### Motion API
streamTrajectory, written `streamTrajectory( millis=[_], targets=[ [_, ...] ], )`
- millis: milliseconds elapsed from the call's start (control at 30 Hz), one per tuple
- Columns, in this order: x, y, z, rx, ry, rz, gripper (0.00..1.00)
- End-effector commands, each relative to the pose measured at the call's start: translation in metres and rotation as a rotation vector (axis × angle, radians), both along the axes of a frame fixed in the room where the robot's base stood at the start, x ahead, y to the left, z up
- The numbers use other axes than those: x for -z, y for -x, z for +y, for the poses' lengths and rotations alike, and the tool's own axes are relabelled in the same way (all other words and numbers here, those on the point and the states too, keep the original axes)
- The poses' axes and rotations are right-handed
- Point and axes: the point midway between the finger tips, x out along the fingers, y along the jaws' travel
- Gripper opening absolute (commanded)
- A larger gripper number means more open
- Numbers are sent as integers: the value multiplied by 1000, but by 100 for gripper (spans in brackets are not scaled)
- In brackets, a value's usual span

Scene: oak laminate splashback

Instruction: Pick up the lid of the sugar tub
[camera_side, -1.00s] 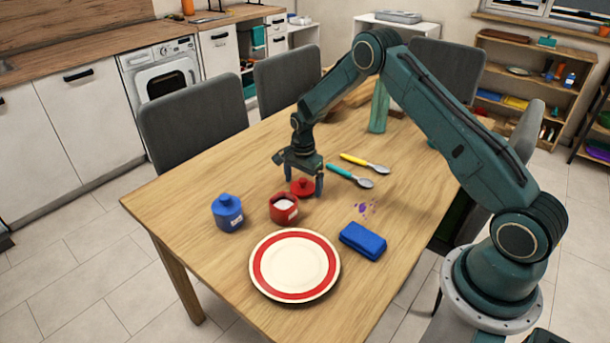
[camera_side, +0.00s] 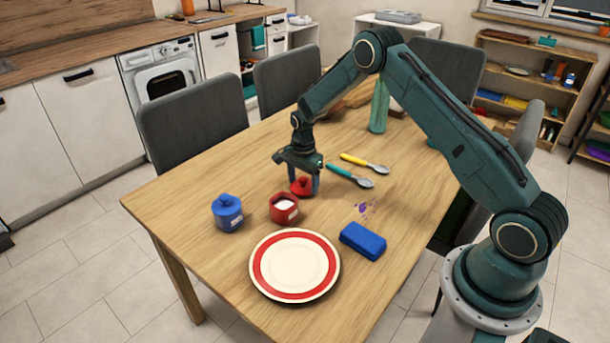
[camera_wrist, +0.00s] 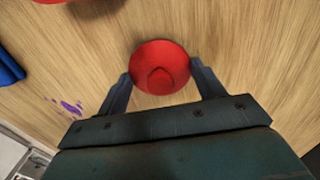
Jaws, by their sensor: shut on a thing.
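The red lid (camera_side: 302,185) with its round knob is apart from the tub, at the table's middle, low at the tabletop. It also shows in the wrist view (camera_wrist: 160,68), knob towards the camera. My gripper (camera_side: 304,188) points down with one finger on each side of the lid, shut on it. In the wrist view my gripper (camera_wrist: 160,82) has its fingertips against the lid's left and right edges. The open red sugar tub (camera_side: 284,208) stands just in front of the lid, with white sugar inside.
A blue lidded tub (camera_side: 227,212) stands left of the red one. A red-rimmed plate (camera_side: 295,264) and a blue sponge (camera_side: 362,240) lie nearer. A teal-handled spoon (camera_side: 350,176), a yellow-handled spoon (camera_side: 365,163) and purple spots (camera_side: 363,208) are to the right.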

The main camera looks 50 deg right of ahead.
Motion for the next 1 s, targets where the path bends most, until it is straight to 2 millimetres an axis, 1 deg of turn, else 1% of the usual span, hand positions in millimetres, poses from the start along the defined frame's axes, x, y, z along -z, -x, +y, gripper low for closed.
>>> streamTrajectory(
  millis=[167, 267, 367, 800, 1000],
  targets=[
    [-14, -1, 0, 0, 1, -2, 47],
    [-27, 0, 0, 0, 1, -2, 47],
    [-43, -1, 0, 0, 1, -3, 47],
    [-138, -1, 0, 0, 1, -4, 47],
    [-172, 0, 0, 0, 1, -3, 47]
  ],
)
